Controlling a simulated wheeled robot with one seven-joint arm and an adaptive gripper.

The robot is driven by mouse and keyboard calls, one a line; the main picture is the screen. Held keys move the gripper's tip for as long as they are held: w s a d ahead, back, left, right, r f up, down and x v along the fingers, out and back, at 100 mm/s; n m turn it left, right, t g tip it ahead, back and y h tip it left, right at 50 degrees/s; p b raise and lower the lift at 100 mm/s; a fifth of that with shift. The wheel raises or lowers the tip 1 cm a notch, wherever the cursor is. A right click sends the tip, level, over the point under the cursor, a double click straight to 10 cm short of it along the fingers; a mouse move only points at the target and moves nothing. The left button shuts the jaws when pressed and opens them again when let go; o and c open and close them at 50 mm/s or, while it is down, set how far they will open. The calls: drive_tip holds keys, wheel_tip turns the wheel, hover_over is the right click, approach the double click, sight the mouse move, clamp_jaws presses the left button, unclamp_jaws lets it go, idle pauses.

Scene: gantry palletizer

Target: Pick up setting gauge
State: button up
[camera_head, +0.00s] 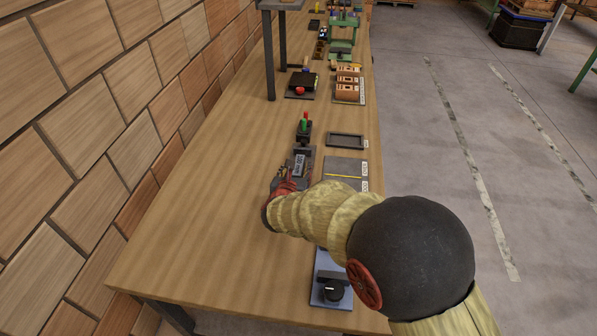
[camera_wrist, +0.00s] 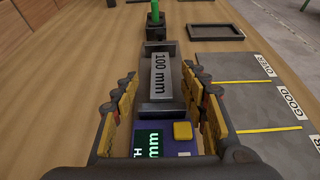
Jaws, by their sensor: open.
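The setting gauge (camera_wrist: 162,77), a grey block marked "100 mm", lies in a dark cradle ahead of my gripper in the wrist view. It also shows small in the head view (camera_head: 299,163). My gripper (camera_wrist: 163,82) is open, with its yellow-padded fingers on either side of the gauge's near part. I see gaps between the fingers and the gauge. A blue device (camera_wrist: 180,148) with a green "mm" display and a yellow button sits between the fingers, nearer the wrist. In the head view my gripper (camera_head: 288,180) is partly hidden by my arm.
A green-topped post (camera_wrist: 154,20) on a dark base stands beyond the gauge. The wooden bench (camera_head: 210,220) is clear on the left.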

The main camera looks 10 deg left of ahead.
sight(299, 164)
drive_tip(key=b+x, duration=0.1)
drive_tip(key=x, duration=0.1)
drive_tip(key=b+x, duration=0.1)
drive_tip(key=x, duration=0.1)
drive_tip(key=shift+w+f, duration=0.2)
drive_tip(key=shift+f, duration=0.15)
drive_tip(key=shift+w, duration=0.3)
drive_tip(key=c, duration=0.3)
drive_tip(key=c, duration=0.8)
drive_tip(key=shift+r, duration=0.1)
clamp_jaws()
